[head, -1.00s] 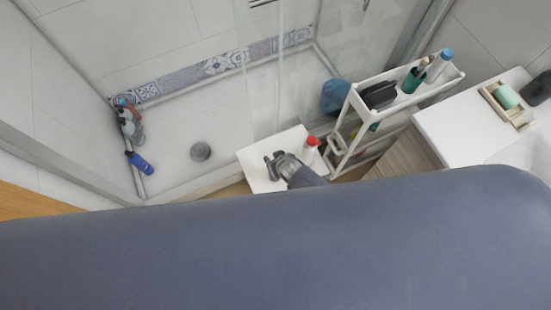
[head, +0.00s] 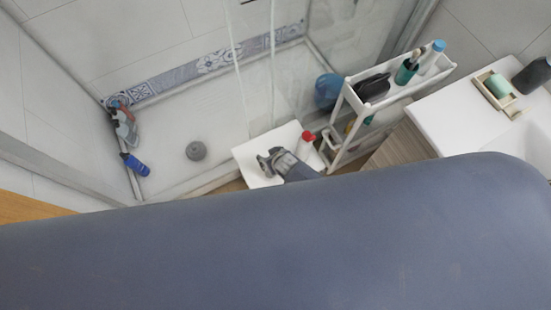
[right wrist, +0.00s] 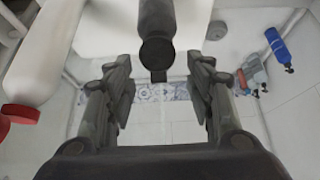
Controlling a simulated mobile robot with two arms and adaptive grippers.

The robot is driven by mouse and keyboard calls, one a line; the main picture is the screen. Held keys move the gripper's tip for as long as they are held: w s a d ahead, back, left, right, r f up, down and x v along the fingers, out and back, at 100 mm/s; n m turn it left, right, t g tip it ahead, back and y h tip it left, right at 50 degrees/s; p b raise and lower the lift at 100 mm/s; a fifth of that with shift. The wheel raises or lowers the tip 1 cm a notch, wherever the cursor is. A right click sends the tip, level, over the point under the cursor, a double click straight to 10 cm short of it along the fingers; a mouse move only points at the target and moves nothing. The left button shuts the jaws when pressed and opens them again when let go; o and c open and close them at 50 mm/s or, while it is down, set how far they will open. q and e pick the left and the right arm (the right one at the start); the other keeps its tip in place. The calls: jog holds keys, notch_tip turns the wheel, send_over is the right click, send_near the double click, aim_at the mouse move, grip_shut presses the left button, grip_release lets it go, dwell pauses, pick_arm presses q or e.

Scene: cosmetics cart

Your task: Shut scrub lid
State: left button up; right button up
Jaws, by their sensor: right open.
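My right gripper (head: 266,160) is over a white stand top (head: 248,149) in the head view. In the right wrist view the gripper (right wrist: 158,92) is open, one finger on each side. A dark cylindrical container (right wrist: 156,22), apparently the scrub, shows upside down between and beyond the fingers. Its dark end has a small tab (right wrist: 159,75) sticking out, perhaps the lid; I cannot tell how far open it is. No contact with the fingers is visible. I cannot pick out this container in the head view. My left gripper is not in view.
A white bottle with a red cap (head: 306,139) stands close beside the gripper; it also shows in the right wrist view (right wrist: 38,62). A white cart (head: 405,92) with bottles is to the right. A blue bottle (head: 135,164) lies in the shower at left.

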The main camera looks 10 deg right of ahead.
jog(key=v, duration=1.1)
jog(key=shift+s+r, duration=0.2)
jog(key=shift+s, duration=0.1)
jog(key=shift+d, duration=0.1)
